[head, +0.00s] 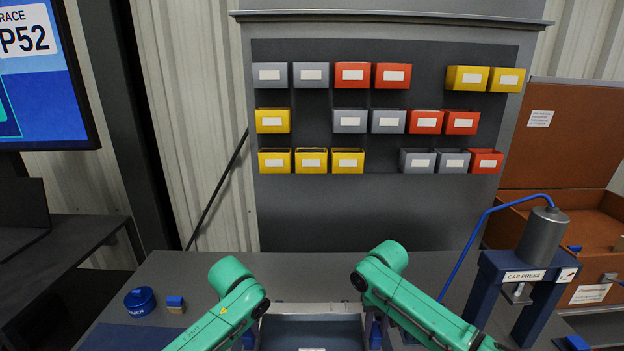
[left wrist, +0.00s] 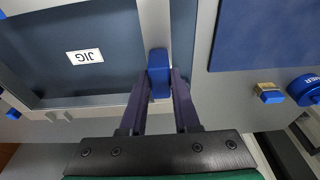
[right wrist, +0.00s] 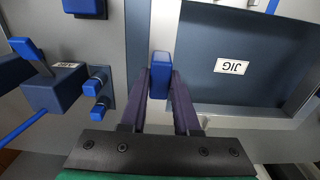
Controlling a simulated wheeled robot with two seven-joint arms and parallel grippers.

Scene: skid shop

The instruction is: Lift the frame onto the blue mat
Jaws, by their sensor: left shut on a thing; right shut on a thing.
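The frame (head: 312,309) is a light grey rectangle at the bottom centre of the head view, cut off by the picture edge. Inside it is a dark blue-grey surface with a JIG label. The frame's grey side also shows in the left wrist view (left wrist: 154,22) and right wrist view (right wrist: 165,25). My left gripper (left wrist: 159,80) is shut on a blue handle at one side. My right gripper (right wrist: 160,80) is shut on the blue handle at the other side. The blue mat (head: 130,338) lies left of the frame. I cannot tell whether the frame is off the table.
A blue round tin (head: 140,301) and a small brass-and-blue block (head: 175,304) stand behind the mat. A cap press (head: 525,275) stands right, with a brown case (head: 570,140) behind it. A bin rack (head: 385,215) stands at the back.

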